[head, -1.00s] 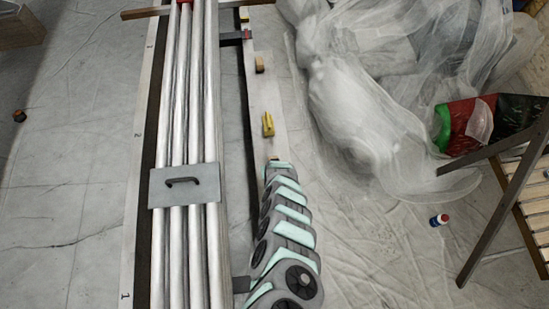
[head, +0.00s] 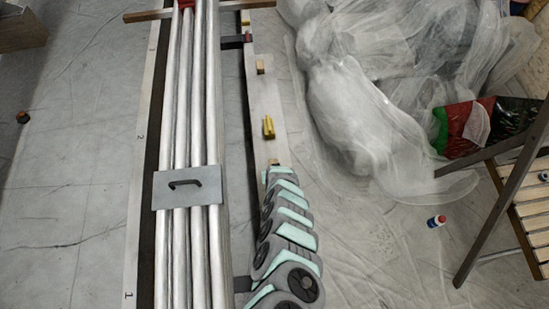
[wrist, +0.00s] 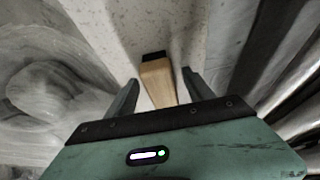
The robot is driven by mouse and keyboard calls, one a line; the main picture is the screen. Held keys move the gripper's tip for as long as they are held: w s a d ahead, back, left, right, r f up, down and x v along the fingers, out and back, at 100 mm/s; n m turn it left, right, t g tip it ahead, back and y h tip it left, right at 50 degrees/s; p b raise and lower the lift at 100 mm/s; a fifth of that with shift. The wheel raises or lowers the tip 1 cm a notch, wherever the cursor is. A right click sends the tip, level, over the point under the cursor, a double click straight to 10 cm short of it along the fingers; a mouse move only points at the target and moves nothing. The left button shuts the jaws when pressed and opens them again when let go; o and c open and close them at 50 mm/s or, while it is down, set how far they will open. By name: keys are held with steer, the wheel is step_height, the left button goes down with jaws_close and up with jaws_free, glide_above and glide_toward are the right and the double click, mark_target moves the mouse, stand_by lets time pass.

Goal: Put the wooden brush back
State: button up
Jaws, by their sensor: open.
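The wooden brush (wrist: 158,82) shows in the wrist view as a light wooden body with a dark end. It lies on a pale speckled board (wrist: 112,22), between the two fingers of my gripper (wrist: 160,77). My gripper is open, with a visible gap between the brush and each finger. In the head view, a small brown piece (head: 274,162) shows just beyond the end of my arm and may be the brush. My fingers cannot be made out there.
A yellow object (head: 268,127) and a wooden block (head: 260,67) sit farther along the narrow board. Long metal pipes (head: 198,130) with a handled grey plate (head: 188,187) run left of it. Plastic sheeting (head: 355,110), a small bottle (head: 436,221) and a wooden-slatted seat (head: 530,210) are right.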

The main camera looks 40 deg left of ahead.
steer(key=p+v, duration=1)
steer(key=shift+w+a+r, duration=0.15)
steer(key=shift+w+a, duration=0.05)
steer(key=shift+a, duration=0.1)
